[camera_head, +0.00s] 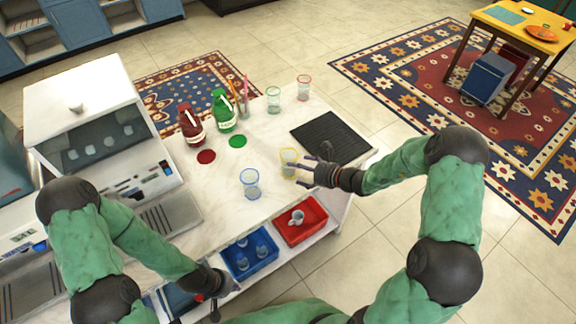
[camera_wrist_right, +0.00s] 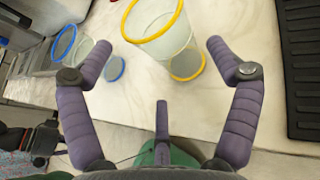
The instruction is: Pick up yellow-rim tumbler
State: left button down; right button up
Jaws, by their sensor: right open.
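The yellow-rim tumbler (camera_head: 289,163) is a clear glass with a yellow rim, on the white counter left of the black ribbed mat. In the right wrist view the tumbler (camera_wrist_right: 165,43) sits between and just beyond the purple fingertips, with a yellow ring at its base too. My right gripper (camera_head: 303,168) reaches in from the right beside it; in the wrist view this gripper (camera_wrist_right: 160,62) is open, its fingers spread and apart from the glass. My left gripper (camera_head: 222,302) is low at the counter's front edge, over the shelf area; its finger opening is unclear.
A blue-rim tumbler (camera_head: 250,184) stands left of the yellow one. The black mat (camera_head: 331,136) lies to the right. Red (camera_head: 191,125) and green (camera_head: 223,111) bottles and further tumblers (camera_head: 273,100) stand behind. Red (camera_head: 303,232) and blue (camera_head: 240,271) bins sit below the front edge.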

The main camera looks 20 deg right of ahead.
jog(key=x, duration=0.3)
jog(key=b+x, duration=0.1)
jog(key=x, duration=0.1)
jog(key=shift+f, duration=0.35)
jog(key=shift+w+a+f, duration=0.1)
jog(key=shift+w+a, duration=0.25)
jog(key=shift+w, duration=0.1)
jog(key=c, duration=1)
